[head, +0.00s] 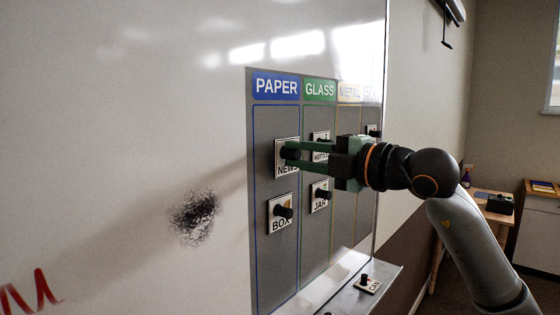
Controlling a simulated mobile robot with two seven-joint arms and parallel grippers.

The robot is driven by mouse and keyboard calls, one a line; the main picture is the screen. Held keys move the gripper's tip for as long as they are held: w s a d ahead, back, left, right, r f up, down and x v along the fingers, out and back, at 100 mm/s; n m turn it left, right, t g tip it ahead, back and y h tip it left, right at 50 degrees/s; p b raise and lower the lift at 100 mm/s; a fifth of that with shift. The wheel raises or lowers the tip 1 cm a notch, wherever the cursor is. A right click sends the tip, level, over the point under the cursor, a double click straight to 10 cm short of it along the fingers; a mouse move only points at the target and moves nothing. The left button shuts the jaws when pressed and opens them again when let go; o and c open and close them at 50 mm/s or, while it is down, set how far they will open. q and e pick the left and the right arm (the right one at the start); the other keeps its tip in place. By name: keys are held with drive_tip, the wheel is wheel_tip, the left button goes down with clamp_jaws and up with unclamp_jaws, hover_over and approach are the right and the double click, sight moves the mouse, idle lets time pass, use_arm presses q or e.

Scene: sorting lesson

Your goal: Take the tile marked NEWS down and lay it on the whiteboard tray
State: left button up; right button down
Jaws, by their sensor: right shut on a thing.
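The tile marked NEWS (281,168) is on the grey panel in the PAPER column, upper spot. My right gripper (294,152) reaches in from the right and is shut on the knob of the NEWS tile; its fingers cover part of the tile. The tile looks flat against the panel; I cannot tell whether there is a gap. The whiteboard tray (344,299) runs along the bottom of the board, with a tile marked CAN (368,285) lying on it. My left gripper is not in view.
The BOX tile (274,225) hangs below NEWS. The JAR tile (318,204) and a partly hidden bottle tile (320,136) hang in the GLASS column. Another tile (372,130) shows behind my gripper. A side table (482,204) with a black object stands at the right.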

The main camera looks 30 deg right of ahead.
sight(298, 155)
drive_tip(key=shift+b+v, duration=1.1)
drive_tip(key=shift+v, duration=1.05)
